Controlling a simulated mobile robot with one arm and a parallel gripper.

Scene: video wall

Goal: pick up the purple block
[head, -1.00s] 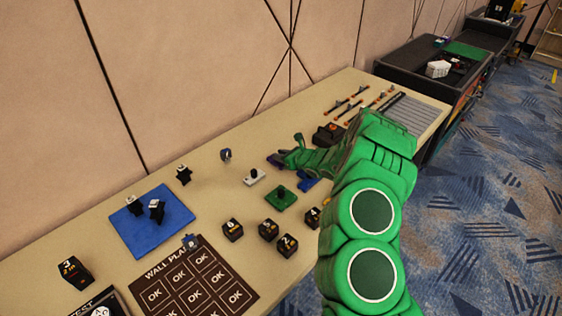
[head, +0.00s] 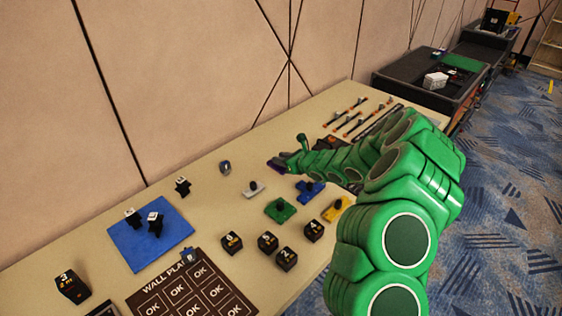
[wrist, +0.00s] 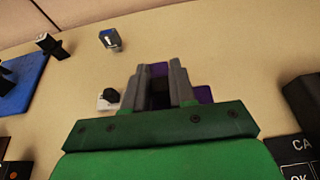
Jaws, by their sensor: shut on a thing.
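The purple block (wrist: 204,95) is between and behind the grey fingers of my gripper (wrist: 159,85) in the wrist view. The fingers are shut on it, around a dark part in its middle, and they hide much of it. In the head view, a bit of the purple block (head: 278,164) shows at the left of my gripper (head: 290,160), near the far side of the table. I cannot tell whether the block touches the table.
A white block (head: 254,188), a green block (head: 281,209), a blue block (head: 311,190) and a yellow block (head: 337,209) stand near my arm. Several black numbered cubes (head: 268,242) are in front. A blue mat (head: 128,243) lies left. The wall is close behind the table (head: 215,205).

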